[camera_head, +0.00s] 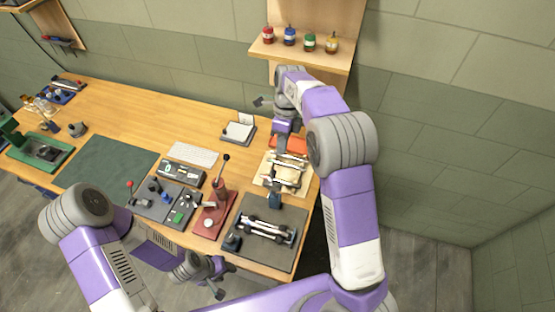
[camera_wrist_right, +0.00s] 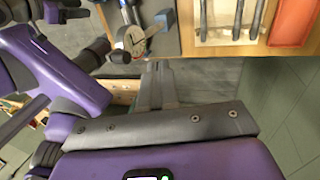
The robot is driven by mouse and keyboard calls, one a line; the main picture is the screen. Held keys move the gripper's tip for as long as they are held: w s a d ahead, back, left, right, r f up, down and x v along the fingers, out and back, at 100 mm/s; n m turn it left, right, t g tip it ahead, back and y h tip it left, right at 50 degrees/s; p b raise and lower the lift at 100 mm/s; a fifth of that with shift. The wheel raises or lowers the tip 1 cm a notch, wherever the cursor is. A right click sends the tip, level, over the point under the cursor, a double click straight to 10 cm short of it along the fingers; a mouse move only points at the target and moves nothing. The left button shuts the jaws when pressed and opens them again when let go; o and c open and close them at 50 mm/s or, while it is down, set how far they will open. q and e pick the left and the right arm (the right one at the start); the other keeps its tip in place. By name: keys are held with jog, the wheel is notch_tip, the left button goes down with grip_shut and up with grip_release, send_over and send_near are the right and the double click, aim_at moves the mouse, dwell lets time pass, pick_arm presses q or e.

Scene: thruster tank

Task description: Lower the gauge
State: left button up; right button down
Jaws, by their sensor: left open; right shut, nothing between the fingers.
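A round gauge (camera_wrist_right: 130,38) with a pale dial shows in the right wrist view, beside a blue block (camera_wrist_right: 162,20) at the edge of the grey mat. The blue block also shows in the head view (camera_head: 275,201), where I cannot make out the dial. My right gripper (camera_wrist_right: 157,78) is shut and empty, its fingers pointing toward the table edge and apart from the gauge; its fingertips are hard to see in the head view. My left gripper (camera_head: 218,279) is open and empty by the table's front edge.
A grey mat (camera_head: 248,263) bears a silver assembly. A tray of tools (camera_head: 264,183) and an orange tray (camera_head: 294,144) lie beyond it. A red base with a lever (camera_head: 212,224) stands left of the mat. A shelf (camera_head: 330,58) holds several small jars.

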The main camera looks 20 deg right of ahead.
aim_at(274, 184)
jog(key=shift+s+a+f, duration=0.3)
jog(key=shift+s+a, duration=0.1)
jog(key=shift+s, duration=0.2)
jog(key=shift+s+a+f, duration=0.3)
jog(key=shift+s+a, duration=0.05)
jog(key=shift+s, duration=0.2)
jog(key=shift+s+a+f, duration=0.3)
jog(key=shift+s+a, duration=0.1)
jog(key=shift+s, duration=0.2)
